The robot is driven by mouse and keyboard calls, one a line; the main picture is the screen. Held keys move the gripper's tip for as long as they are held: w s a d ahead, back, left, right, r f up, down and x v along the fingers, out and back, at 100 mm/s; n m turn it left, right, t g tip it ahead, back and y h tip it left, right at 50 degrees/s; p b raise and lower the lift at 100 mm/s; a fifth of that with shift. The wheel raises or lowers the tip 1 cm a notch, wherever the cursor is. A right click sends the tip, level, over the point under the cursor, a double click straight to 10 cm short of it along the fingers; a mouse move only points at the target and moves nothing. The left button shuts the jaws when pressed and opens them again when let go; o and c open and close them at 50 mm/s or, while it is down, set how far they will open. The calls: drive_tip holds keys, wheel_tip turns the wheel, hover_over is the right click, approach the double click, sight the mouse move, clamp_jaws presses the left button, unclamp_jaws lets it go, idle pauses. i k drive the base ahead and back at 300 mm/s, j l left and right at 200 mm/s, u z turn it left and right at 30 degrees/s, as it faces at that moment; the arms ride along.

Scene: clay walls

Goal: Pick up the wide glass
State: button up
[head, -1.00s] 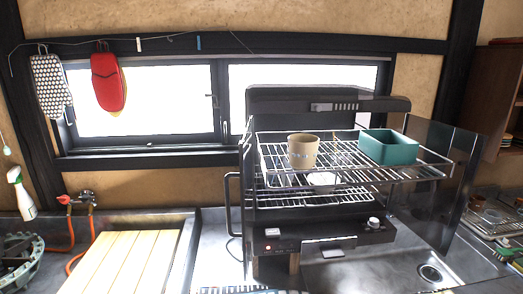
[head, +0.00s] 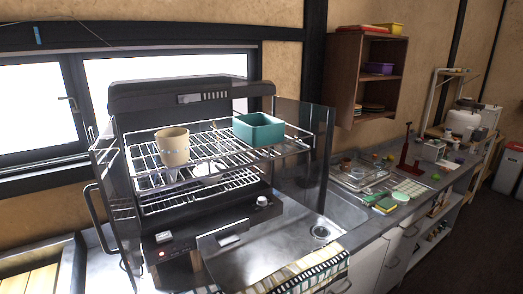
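My gripper is not in view. No thing in view is plainly a wide glass. A beige cup (head: 173,147) stands upright on the upper wire shelf of the dish rack (head: 222,158), at its left. A small pale, rounded vessel (head: 208,169) sits lower, behind the wires; I cannot tell if it is glass. Small brownish vessels (head: 346,163) stand on the counter right of the rack, too small to make out.
A teal box (head: 258,131) sits on the upper shelf, right of the cup. A striped cloth (head: 290,276) hangs at the counter's front edge. A wall cabinet (head: 345,75) is beyond. Dark floor (head: 450,250) is clear at right.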

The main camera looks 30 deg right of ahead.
sight(379, 165)
drive_tip(key=z, duration=1.4)
drive_tip(key=u, duration=0.45)
drive_tip(key=i+l+u, duration=0.25)
drive_tip(key=l+u, duration=0.2)
drive_tip(key=l, duration=0.2)
drive_tip(key=i+l+u, duration=0.25)
drive_tip(key=l, duration=0.15)
drive_tip(key=i+l, duration=0.15)
drive_tip(key=l, duration=0.45)
drive_tip(key=i+l+u, duration=0.1)
drive_tip(key=l, duration=0.5)
drive_tip(key=i+l, duration=0.15)
drive_tip(key=l, duration=0.45)
drive_tip(key=i+l+u, duration=0.1)
drive_tip(key=l, duration=0.5)
drive_tip(key=i+l, duration=0.1)
drive_tip(key=l, duration=0.5)
drive_tip(key=i, duration=0.5)
